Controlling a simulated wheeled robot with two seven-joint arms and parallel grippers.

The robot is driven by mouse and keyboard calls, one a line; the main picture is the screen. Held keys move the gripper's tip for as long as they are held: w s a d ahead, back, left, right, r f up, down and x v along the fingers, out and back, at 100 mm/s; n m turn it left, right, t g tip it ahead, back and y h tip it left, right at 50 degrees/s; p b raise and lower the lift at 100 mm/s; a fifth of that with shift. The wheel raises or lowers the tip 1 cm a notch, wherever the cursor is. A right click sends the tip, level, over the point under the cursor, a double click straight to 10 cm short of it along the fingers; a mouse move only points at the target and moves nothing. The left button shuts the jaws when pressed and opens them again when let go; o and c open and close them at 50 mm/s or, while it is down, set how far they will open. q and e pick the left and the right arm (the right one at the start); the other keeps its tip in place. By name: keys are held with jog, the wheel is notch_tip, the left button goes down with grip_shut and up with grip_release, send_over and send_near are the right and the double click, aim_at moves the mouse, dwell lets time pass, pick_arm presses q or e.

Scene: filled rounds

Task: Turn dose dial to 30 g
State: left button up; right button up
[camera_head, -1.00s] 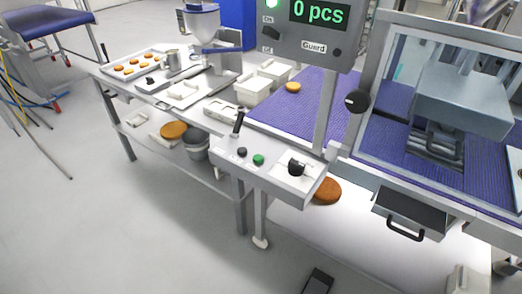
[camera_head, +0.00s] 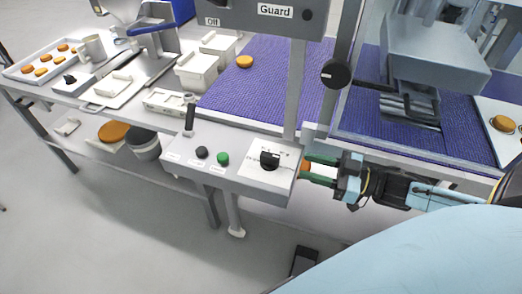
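The dose dial (camera_head: 269,160) is a black knob on a white plate at the right end of the grey control panel (camera_head: 230,180). Its scale marks are too small to read. My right gripper (camera_head: 306,169) comes in from the right with its two green fingers apart. The fingertips are by the panel's right edge, just right of the dial, and do not appear to touch the knob. A bit of orange shows between the fingers, seemingly an orange round behind them. My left gripper is not in view.
A black button (camera_head: 201,152), a green button (camera_head: 223,158) and a black lever (camera_head: 189,117) sit left of the dial. A post (camera_head: 297,90) rises behind it. A guard frame with a black knob (camera_head: 335,73) stands right, over the purple belt (camera_head: 265,90). White tubs (camera_head: 196,72) stand left.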

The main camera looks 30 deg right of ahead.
aim_at(261, 154)
jog(key=b+x, duration=0.1)
jog(key=x, duration=1.1)
jog(key=shift+w, duration=0.15)
jog(key=shift+c, duration=0.3)
grip_shut()
